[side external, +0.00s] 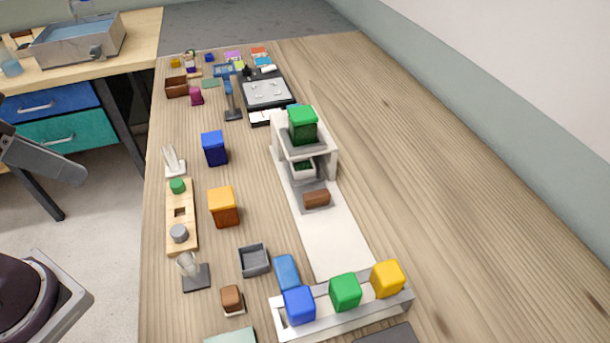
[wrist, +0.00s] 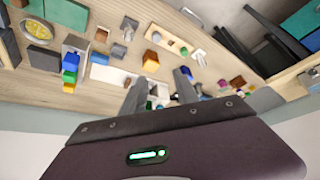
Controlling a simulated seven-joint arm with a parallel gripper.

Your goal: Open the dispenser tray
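The white dispenser (side external: 333,160) stands at the middle of the table in the side external view, with a green block (side external: 302,127) on top. Under it is a small white bin (side external: 303,170) with dark green contents. The grey dispenser tray (side external: 301,189) has a brown handle (side external: 317,199) on its front and sits at the head of a long white strip (side external: 335,240). How far the tray is drawn out is hard to tell. My gripper (wrist: 160,90) is open in the wrist view, high above the table with nothing between its fingers.
A white rack (side external: 345,318) with blue, green and yellow blocks stands at the strip's near end. Orange (side external: 224,207) and blue (side external: 214,148) blocks and a wooden peg board (side external: 181,215) lie left of the dispenser. The table right of the strip is clear.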

